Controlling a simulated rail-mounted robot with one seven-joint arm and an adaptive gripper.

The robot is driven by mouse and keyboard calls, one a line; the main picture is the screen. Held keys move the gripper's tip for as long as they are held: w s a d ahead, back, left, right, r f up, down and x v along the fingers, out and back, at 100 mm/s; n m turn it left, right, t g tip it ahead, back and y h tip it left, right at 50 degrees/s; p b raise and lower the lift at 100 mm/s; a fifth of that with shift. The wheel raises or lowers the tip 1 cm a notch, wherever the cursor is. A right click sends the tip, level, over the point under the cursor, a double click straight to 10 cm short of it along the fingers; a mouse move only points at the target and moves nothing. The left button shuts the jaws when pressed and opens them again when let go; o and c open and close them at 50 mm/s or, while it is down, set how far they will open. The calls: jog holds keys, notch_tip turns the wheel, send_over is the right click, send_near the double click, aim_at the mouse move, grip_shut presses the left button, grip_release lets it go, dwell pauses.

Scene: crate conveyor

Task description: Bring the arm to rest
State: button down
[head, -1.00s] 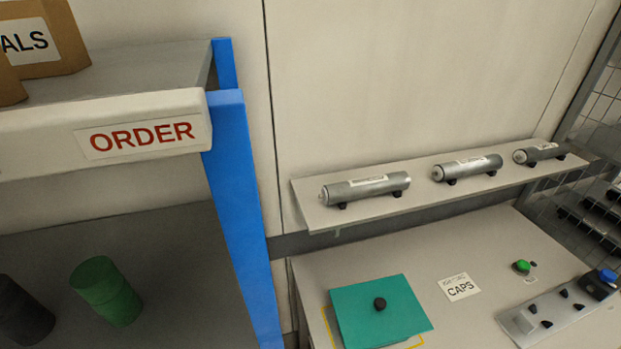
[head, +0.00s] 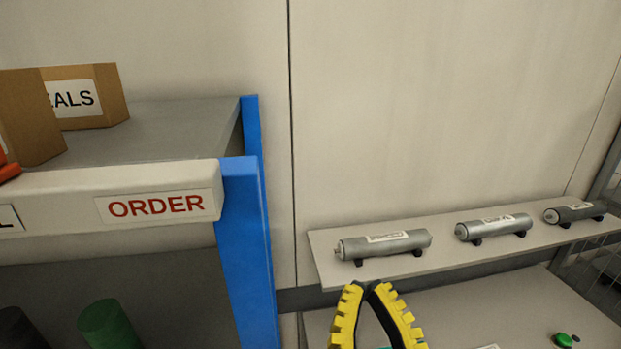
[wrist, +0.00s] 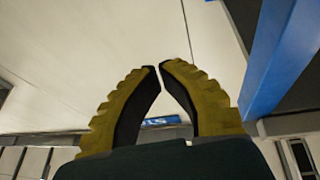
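My gripper (head: 367,286) has two yellow ribbed fingers with black inner faces. It shows at the bottom of the head view, pointing up, in front of the bench and just below the wall shelf. In the wrist view my gripper (wrist: 158,67) has its fingertips almost meeting, with nothing held between them. The rest of my arm is out of the head view.
A wall shelf (head: 325,262) holds three grey cylinders, including the left one (head: 385,245). A blue rack post (head: 245,250) stands left, beside the ORDER label (head: 157,206). A green cylinder (head: 108,325) sits on the lower rack shelf. A green button (head: 563,340) is at lower right.

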notch_tip(320, 180, up, 25)
jog(key=s+d+h+p, duration=0.1)
jog(key=s+h+p, duration=0.1)
jog(key=p, duration=2.1)
jog(key=shift+s, duration=0.35)
jog(key=shift+r, duration=0.1)
